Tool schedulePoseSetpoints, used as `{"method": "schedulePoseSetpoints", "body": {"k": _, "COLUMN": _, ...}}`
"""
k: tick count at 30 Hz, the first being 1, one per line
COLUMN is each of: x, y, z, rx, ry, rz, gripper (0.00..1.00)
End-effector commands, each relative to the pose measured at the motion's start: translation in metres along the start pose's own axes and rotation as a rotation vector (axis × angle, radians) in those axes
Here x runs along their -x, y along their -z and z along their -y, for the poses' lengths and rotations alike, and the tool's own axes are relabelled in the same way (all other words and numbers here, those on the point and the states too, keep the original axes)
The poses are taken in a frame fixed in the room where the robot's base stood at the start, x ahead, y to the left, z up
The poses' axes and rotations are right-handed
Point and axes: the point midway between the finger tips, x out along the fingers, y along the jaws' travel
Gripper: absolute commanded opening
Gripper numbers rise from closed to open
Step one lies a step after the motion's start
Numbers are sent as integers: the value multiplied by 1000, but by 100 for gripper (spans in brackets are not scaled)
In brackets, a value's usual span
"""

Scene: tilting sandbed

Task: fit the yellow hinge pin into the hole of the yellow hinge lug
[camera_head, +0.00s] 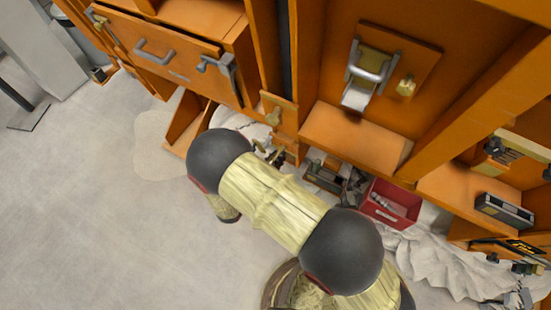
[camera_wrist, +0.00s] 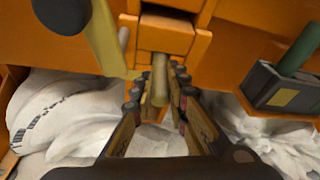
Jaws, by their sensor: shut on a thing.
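The yellow hinge pin (camera_wrist: 160,78) is a dull yellow rod in the middle of the wrist view. It lies lengthwise between the fingers of my gripper (camera_wrist: 159,92), which is shut on it. Its far end points at an orange bracket (camera_wrist: 168,32); I cannot tell whether they touch. In the head view my gripper (camera_head: 270,153) is small and partly hidden behind my arm. Just above it, a yellowish plate with a small round feature (camera_head: 281,111) stands on the orange frame. It may be the hinge lug, but its hole is not clear.
Orange drawers (camera_head: 175,50) stand at upper left. A red bin (camera_head: 390,203) sits right of my arm, with crumpled white sheeting (camera_head: 450,265) below it. In the wrist view, a dark box (camera_wrist: 285,88) is at right and white sacks (camera_wrist: 60,115) at left.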

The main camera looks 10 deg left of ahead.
Motion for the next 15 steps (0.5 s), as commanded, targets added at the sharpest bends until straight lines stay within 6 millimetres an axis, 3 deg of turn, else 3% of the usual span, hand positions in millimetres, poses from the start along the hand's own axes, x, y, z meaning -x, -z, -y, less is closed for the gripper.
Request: {"method": "schedulePoseSetpoints", "body": {"k": 15, "x": -11, "y": -5, "z": 0, "rx": -1, "ry": 1, "rz": 0, "gripper": 0}}
